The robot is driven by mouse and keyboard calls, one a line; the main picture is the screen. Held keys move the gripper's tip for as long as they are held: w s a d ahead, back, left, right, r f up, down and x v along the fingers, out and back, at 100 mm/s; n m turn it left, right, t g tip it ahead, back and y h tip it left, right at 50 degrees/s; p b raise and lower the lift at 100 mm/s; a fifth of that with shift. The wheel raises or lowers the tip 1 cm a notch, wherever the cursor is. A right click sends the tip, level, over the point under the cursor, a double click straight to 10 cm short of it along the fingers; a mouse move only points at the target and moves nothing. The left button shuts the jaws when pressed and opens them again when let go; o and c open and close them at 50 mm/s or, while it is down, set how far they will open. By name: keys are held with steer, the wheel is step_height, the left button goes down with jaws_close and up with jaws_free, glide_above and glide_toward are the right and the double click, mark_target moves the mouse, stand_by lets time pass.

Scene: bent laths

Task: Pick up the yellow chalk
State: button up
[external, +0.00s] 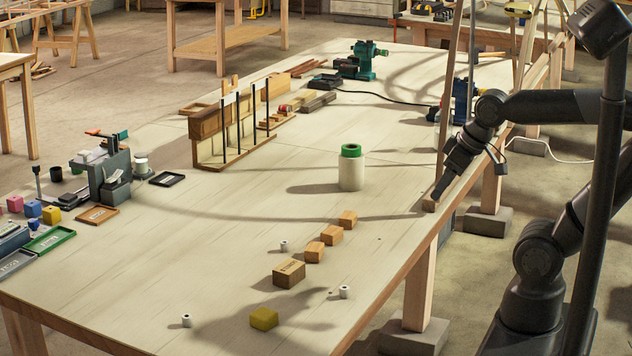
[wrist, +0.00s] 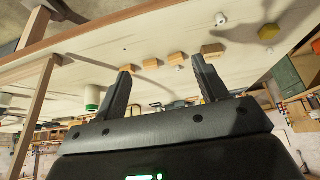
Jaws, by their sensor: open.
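The yellow chalk (external: 264,319), a short yellow block, lies on the pale tabletop (external: 130,262) near the front edge. In the wrist view it is small, at the upper right (wrist: 268,32). My gripper (external: 437,195) is at the table's right edge, well above and to the right of the chalk in the external view. In the wrist view its two black fingers (wrist: 160,68) stand apart with nothing held between them. The chalk is beyond the right finger in that view, clear of both fingers.
A brown block (external: 289,273) and several small wooden blocks (external: 331,235) form a row behind the chalk. Small white cylinders (external: 345,292) stand nearby. A white jar with a green lid (external: 351,172) stands mid-table. A wooden post (external: 449,100) rises beside my gripper.

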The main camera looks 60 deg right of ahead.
steer(key=m+g, duration=0.2)
steer(key=g, duration=0.4)
glide_above(260, 309)
step_height(260, 309, down, 10)
step_height(260, 309, down, 5)
steer(key=shift+f, duration=0.1)
steer(key=shift+w+a+f, duration=0.15)
steer(key=shift+w+f, duration=0.05)
steer(key=shift+f, duration=1.1)
steer(key=shift+w+a+f, duration=0.15)
steer(key=shift+f, duration=1.1)
steer(key=shift+c, duration=0.6)
